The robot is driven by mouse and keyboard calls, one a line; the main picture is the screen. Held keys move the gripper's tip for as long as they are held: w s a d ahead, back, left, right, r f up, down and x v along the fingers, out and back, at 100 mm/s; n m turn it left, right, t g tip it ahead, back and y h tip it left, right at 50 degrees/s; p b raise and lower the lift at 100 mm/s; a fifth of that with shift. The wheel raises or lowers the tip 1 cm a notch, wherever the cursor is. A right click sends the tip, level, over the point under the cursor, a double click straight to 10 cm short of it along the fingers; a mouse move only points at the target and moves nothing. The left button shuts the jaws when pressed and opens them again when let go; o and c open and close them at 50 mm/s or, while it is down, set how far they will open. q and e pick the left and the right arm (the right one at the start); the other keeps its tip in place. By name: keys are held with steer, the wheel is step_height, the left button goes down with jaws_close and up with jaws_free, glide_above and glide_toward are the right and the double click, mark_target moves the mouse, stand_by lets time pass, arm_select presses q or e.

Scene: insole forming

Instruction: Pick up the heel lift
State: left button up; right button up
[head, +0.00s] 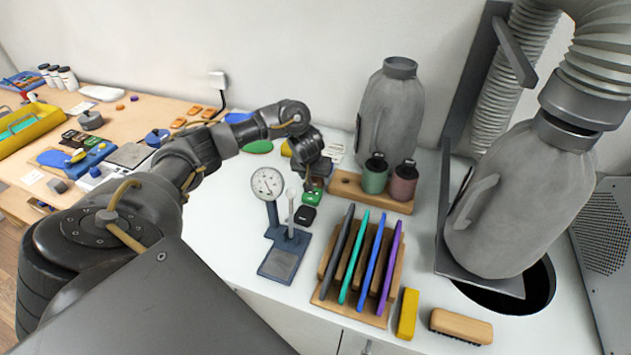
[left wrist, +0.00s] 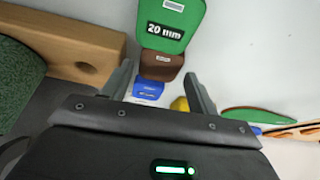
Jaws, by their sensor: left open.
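Several small heel lifts lie in a row on the white counter. A green one marked "20 mm" (left wrist: 174,25) is at the top of the left wrist view. A brown one (left wrist: 161,66) lies below it, and a small blue one (left wrist: 148,90) lower still. In the head view the green lift (head: 312,197) and a black lift (head: 305,215) show in front of my left gripper (head: 318,178). That gripper, also in the left wrist view (left wrist: 162,75), is open and empty, its fingers on either side of the brown lift. I cannot tell whether they touch it. My right gripper is out of view.
A dial gauge (head: 268,184) stands left of the lifts. A wooden holder (head: 345,186) with two jars (head: 375,175) is close on the right. A rack of coloured sheets (head: 330,290) stands in front.

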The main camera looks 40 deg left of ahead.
arm_select(q)
steer(key=shift+x, duration=1.15)
steer(key=c, duration=0.9)
steer(key=shift+c, duration=0.2)
steer(key=shift+r, duration=0.1)
